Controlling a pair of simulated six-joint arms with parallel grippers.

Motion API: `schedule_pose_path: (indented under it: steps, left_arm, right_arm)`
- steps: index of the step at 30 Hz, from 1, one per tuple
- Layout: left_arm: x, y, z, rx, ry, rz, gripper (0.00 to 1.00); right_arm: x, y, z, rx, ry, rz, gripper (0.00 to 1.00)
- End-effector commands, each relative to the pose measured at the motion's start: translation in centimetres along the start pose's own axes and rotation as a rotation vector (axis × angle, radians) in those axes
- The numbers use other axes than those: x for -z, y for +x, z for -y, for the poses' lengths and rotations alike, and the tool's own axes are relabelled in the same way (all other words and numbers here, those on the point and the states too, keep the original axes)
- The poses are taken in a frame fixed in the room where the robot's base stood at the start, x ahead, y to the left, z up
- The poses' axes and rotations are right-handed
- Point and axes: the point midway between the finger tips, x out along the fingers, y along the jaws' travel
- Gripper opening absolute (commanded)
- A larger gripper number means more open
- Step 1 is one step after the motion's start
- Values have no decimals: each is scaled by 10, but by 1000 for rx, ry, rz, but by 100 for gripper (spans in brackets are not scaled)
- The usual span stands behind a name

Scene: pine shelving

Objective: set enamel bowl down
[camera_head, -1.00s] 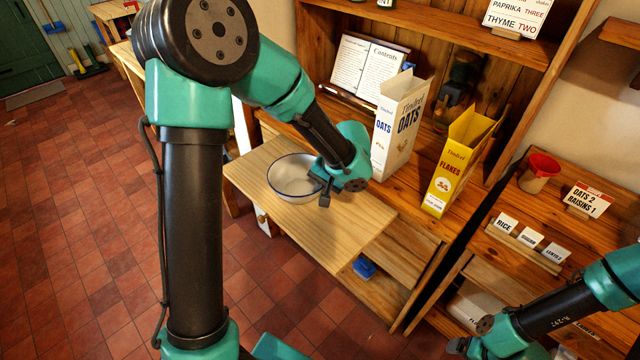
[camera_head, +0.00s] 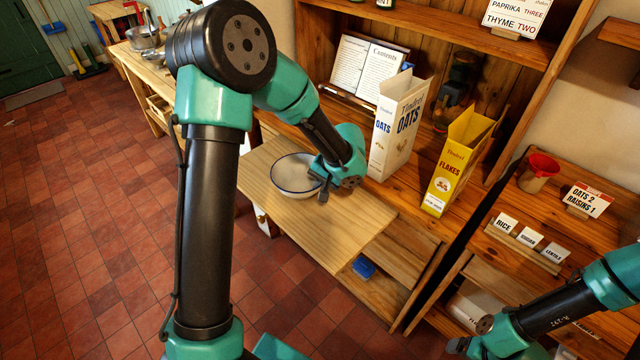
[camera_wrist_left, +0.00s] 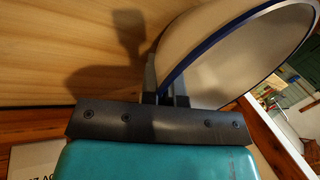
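The white enamel bowl (camera_head: 289,181) with a blue rim is at the pull-out pine board (camera_head: 330,238) in front of the shelving. My left gripper (camera_head: 323,194) is at the bowl's right side. In the left wrist view the gripper (camera_wrist_left: 165,92) has its fingers either side of the wall of the bowl (camera_wrist_left: 235,60), shut on it. The bowl looks upright and empty. I cannot tell whether its base touches the board. My right gripper (camera_head: 460,346) is at the bottom right, far from the bowl; its fingers are too small to read.
A white oats box (camera_head: 396,130) and a yellow flakes box (camera_head: 452,170) stand on the counter behind the board. An open book (camera_head: 368,68) leans at the back. A blue object (camera_head: 364,267) lies on the shelf below. The board's front right is clear.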

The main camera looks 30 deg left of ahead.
Motion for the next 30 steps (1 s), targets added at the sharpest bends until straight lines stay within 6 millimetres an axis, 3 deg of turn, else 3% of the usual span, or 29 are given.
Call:
schedule_pose_path:
  steps: [12, 20, 30]
  left_arm:
    - [0, 4, -2, 1, 0, 0, 0]
    - [0, 4, -2, 1, 0, 0, 26]
    - [0, 1, -1, 0, 0, -1, 28]
  right_arm:
    - [0, 0, 0, 0, 0, 0, 84]
    - [0, 0, 0, 0, 0, 0, 84]
    - [0, 0, 0, 0, 0, 0, 84]
